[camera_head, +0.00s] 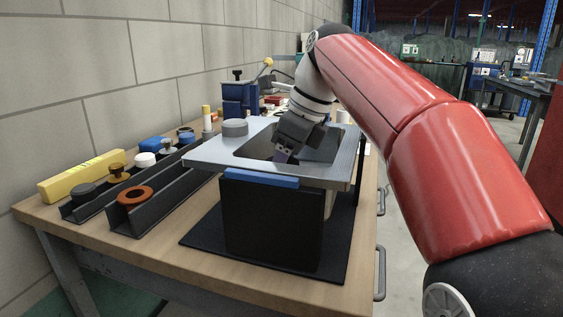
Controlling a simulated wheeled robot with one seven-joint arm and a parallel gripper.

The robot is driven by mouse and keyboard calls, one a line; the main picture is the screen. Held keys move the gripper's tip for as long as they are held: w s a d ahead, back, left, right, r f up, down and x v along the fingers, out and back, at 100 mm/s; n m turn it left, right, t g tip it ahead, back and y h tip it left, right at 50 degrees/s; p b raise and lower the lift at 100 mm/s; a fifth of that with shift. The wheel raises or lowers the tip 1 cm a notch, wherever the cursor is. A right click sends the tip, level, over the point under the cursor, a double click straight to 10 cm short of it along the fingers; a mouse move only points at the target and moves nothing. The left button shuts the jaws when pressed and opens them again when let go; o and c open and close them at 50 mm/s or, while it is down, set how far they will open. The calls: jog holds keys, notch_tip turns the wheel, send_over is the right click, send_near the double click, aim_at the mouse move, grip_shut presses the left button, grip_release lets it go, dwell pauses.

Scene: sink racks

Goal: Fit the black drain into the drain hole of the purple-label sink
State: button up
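A grey metal sink (212,155) rests on a black stand in the middle of the bench. The label strip (262,178) on its front edge looks blue; no clearly purple label shows. My gripper (283,157) points down into the sink's basin. Its fingers are small and dark, so I cannot tell whether they are open, shut or holding something. The drain hole is hidden by the basin and my gripper. A dark grey to black round part (84,189), possibly the black drain, sits in the left rack. A grey round piece (235,127) stands on the sink's far left corner.
Two dark racks (165,195) at the left hold orange, white, blue and brass-coloured parts. A yellow box (82,176) lies by the wall. A blue vise-like device (238,97) stands behind the sink. The bench (150,262) is clear at its front left.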

jog(key=shift+f, duration=0.4)
jog(key=o, duration=1.1)
jog(key=shift+o, duration=0.2)
jog(key=p+v, duration=0.2)
jog(key=v, duration=0.5)
jog(key=shift+d+r, duration=0.2)
jog(key=shift+r, duration=0.15)
